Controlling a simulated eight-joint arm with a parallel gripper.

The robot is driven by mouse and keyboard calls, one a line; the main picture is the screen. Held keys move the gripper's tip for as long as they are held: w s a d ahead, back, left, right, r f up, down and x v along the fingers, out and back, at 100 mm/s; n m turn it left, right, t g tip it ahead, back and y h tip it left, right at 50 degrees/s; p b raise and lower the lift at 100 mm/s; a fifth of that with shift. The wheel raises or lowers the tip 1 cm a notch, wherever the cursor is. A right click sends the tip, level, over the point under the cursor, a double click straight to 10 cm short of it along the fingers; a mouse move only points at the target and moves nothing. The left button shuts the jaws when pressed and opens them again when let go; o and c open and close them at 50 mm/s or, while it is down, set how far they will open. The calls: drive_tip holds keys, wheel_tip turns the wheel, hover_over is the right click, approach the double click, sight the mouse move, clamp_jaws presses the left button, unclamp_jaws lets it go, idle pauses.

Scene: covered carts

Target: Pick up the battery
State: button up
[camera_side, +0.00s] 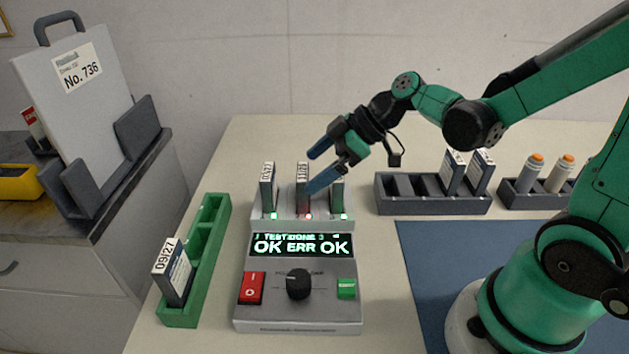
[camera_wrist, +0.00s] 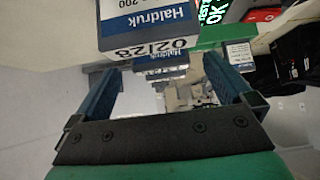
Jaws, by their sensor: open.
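Three upright batteries stand in the grey tester: a left one (camera_side: 268,188), a middle one (camera_side: 302,188) and a right one (camera_side: 337,196). The lights below them are green, red and green, left to right. The tester display (camera_side: 300,244) reads OK ERR OK. My gripper (camera_side: 313,172) is open and empty beside the upper part of the middle and right batteries; one finger partly covers them. In the wrist view, a battery marked Haldruk 02/28 (camera_wrist: 150,22) looms beyond my open fingers (camera_wrist: 160,66), with other labelled batteries behind.
A green tray (camera_side: 217,215) at left holds one battery marked 09/27 (camera_side: 172,272). A dark grey rack (camera_side: 430,203) holds two batteries and has empty slots. Another rack (camera_side: 535,200) holds orange-capped cylinders. A blue mat (camera_side: 440,260) lies right of the tester.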

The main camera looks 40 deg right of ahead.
drive_tip(key=shift+x, duration=2.85)
drive_tip(key=shift+s+d, duration=0.1)
drive_tip(key=c, duration=1.4)
drive_tip(key=shift+o, duration=0.2)
wheel_tip(320, 180, up, 19)
drive_tip(key=s+d+f+m+t+h, duration=0.1)
drive_tip(key=d+f+m+t+h, duration=0.2)
drive_tip(key=d+f+m+h, duration=0.5)
wheel_tip(320, 180, up, 9)
drive_tip(key=n+g+y, duration=0.3)
drive_tip(key=n+y, duration=0.5)
hover_over(295, 200)
